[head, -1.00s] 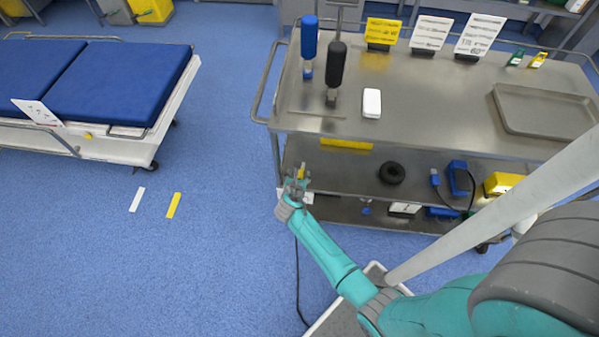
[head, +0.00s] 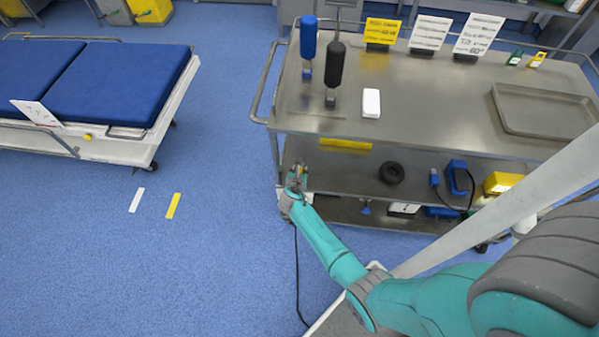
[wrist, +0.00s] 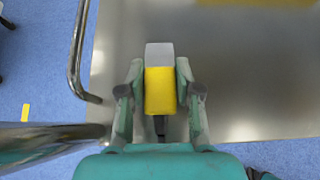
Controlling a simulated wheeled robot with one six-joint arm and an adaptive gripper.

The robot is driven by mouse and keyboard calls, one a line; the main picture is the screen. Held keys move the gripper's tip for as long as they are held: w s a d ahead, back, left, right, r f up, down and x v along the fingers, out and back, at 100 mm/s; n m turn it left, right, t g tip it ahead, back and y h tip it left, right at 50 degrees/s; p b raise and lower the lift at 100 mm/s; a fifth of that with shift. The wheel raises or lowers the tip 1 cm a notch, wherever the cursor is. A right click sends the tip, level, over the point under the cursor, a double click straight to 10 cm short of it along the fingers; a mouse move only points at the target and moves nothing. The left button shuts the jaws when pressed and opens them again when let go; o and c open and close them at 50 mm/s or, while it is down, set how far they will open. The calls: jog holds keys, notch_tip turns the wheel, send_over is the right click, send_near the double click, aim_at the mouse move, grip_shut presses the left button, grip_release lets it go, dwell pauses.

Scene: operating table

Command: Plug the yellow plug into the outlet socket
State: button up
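My gripper (wrist: 160,88) is shut on the yellow plug (wrist: 159,92), with one finger on each side. The plug has a pale grey front end pointing up in the wrist view, and a dark cord leaves its rear. In the head view my gripper (head: 297,178) is at the left end of the steel cart, around its lower shelves. The plug is too small there to make out clearly. A black cord (head: 297,275) hangs below my gripper to the floor. I cannot identify the outlet socket in either view; a small white patch (head: 308,198) shows beside my gripper.
A chrome rail (wrist: 50,135) lies close left of my gripper in the wrist view. Blue floor is free left of the cart.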

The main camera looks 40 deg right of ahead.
grip_shut()
notch_tip(320, 180, up, 10)
dwell(0.6)
